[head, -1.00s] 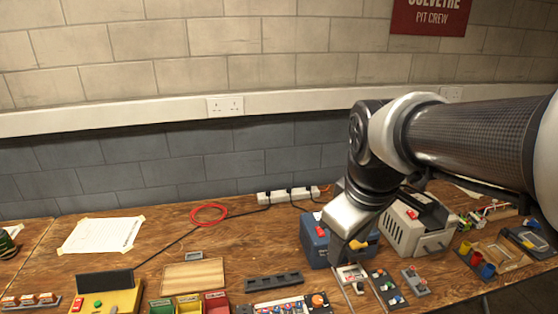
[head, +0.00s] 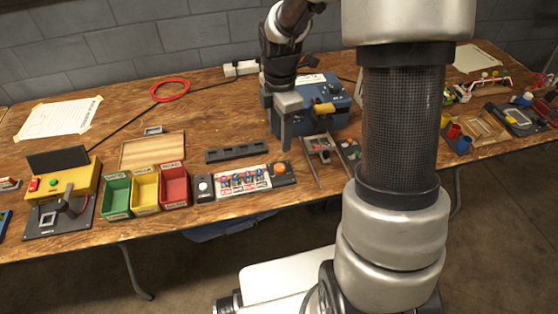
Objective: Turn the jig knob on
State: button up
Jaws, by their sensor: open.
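My gripper (head: 286,145) points down beside the front left of a blue box (head: 325,108) on the bench. It is open, seen nearly edge-on, and nothing shows held in it. I cannot tell which control is the jig knob. A grey panel (head: 235,182) in front has a large orange knob (head: 280,169) on its right part and a white round knob (head: 203,186) on its left part. A yellow box (head: 60,188) at the left has a dark screen, a red piece and a green button. The settings of the knobs are too small to read.
Green, yellow and red bins (head: 146,190) stand between the yellow box and the panel. A black slotted strip (head: 237,151) and a wooden board (head: 152,151) lie behind. A red cable coil (head: 170,88) is farther back. My arm hides part of the bench's right side.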

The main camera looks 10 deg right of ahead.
aim_at(280, 167)
notch_tip(280, 167, down, 12)
jog(key=shift+f+b, duration=0.1)
jog(key=shift+b, duration=0.95)
jog(key=c, duration=1.1)
